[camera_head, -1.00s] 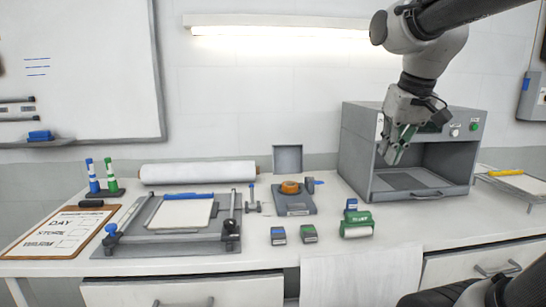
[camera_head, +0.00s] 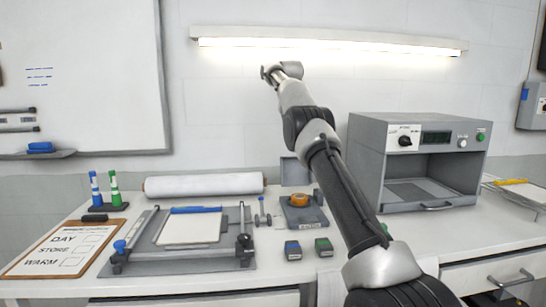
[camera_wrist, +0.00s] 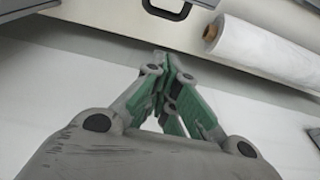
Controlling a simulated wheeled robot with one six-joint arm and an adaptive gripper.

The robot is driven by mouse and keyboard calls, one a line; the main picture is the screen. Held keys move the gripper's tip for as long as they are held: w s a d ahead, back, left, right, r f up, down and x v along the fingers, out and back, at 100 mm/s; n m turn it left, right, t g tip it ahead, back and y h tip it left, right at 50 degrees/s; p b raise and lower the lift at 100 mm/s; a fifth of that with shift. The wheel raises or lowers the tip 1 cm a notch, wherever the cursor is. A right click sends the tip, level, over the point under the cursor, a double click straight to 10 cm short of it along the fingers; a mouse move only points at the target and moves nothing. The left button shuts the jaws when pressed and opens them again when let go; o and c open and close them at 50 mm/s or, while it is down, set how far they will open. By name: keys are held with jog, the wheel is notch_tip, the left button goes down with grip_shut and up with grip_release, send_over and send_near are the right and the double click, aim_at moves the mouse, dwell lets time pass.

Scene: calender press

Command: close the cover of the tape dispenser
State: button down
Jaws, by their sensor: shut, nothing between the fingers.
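The tape dispenser (camera_head: 305,214) sits on the counter in the head view, a grey base with an orange tape roll (camera_head: 299,199) on it. Its grey cover (camera_head: 293,172) appears to stand upright at the back, open, with its right part hidden behind my arm. My gripper (camera_wrist: 176,62) shows in the wrist view with its green-sided fingers shut and nothing between them. In the head view I cannot make out the fingers; my arm reaches up and left past the dispenser. I cannot identify the dispenser in the wrist view.
A white roll (camera_head: 204,184) lies left of the dispenser; it appears in the wrist view too (camera_wrist: 262,50). A framed board (camera_head: 190,231) is at front left. A grey press (camera_head: 440,160) stands right.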

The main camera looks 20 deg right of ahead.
notch_tip(320, 180, down, 9)
jog(key=shift+s+a+f, duration=0.2)
jog(key=shift+s+a, duration=0.05)
jog(key=shift+a, duration=0.1)
dwell(0.7)
jog(key=shift+r, duration=0.15)
